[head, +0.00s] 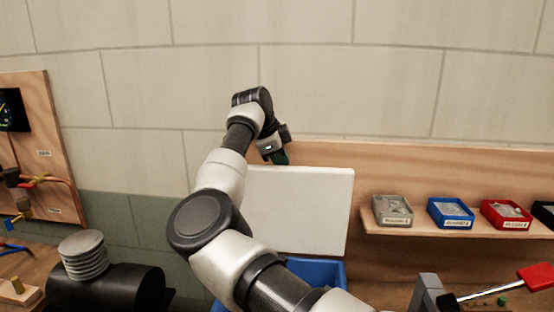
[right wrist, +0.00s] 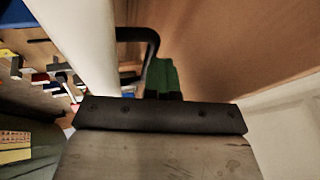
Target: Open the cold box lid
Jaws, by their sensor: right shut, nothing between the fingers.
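The cold box is blue, and its rim (head: 318,268) shows low in the middle of the head view, partly behind my right arm. Its white lid (head: 300,210) stands upright above the box, raised open. The lid also shows edge-on in the right wrist view (right wrist: 82,42). A black bar handle (right wrist: 137,34) sticks out from the lid's face there. My right gripper (head: 280,158) is at the lid's upper left corner. Its green fingers (right wrist: 162,78) are shut and empty, close beside the handle; whether they touch it I cannot tell. My left gripper is not in view.
A wooden shelf (head: 440,228) right of the lid carries grey (head: 392,210), blue (head: 450,213) and red bins (head: 507,214). A red-handled tool (head: 535,278) is at the lower right. A wooden board (right wrist: 230,40) is behind the lid.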

